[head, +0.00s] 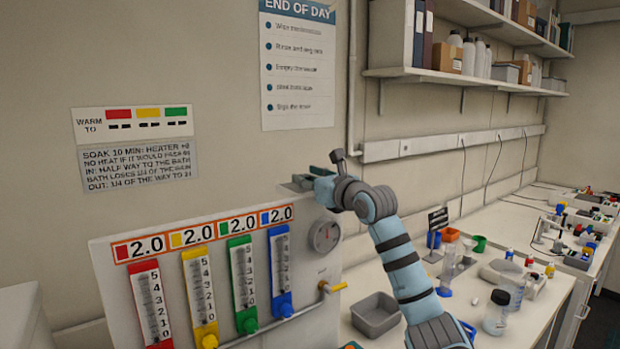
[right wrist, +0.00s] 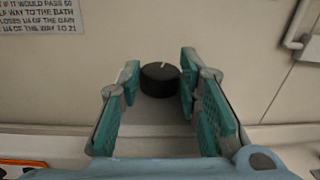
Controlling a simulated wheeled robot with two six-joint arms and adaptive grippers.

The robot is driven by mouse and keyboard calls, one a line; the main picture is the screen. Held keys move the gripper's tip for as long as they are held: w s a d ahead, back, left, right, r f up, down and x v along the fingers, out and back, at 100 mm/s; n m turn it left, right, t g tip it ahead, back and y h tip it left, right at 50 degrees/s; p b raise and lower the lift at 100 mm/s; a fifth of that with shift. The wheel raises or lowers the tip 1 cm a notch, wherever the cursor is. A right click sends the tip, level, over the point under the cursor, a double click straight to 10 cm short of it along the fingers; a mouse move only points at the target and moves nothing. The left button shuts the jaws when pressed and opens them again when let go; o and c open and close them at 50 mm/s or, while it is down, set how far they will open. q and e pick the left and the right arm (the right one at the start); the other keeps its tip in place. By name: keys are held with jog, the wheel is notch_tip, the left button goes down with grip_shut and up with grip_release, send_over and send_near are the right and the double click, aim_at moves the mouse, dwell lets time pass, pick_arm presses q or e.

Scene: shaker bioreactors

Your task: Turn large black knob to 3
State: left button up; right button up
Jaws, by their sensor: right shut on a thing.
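The large black knob (right wrist: 160,82) stands on top of the panel box in the right wrist view. It is round, with a short white mark near its far edge, pointing almost straight away from me. My right gripper (right wrist: 159,76) has its teal fingers on either side of the knob and is shut on it. In the head view the right gripper (head: 312,178) is at the top right of the panel box (head: 110,285), and the knob is hidden there. I see no number scale around the knob. My left gripper is not in view.
The panel front has red, yellow, green and blue gauges (head: 243,283), each labelled 2.0, a round dial (head: 325,236) and a yellow-handled tap (head: 332,288). A grey bin (head: 376,315) and bottles (head: 497,312) stand on the bench at right. An instruction sign (head: 138,172) hangs behind.

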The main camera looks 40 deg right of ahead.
jog(key=shift+a+m+g+h, duration=0.25)
jog(key=shift+m+g+h, duration=0.25)
jog(key=shift+m+h, duration=0.9)
jog(key=o, duration=1.1)
jog(key=shift+v, duration=5.9)
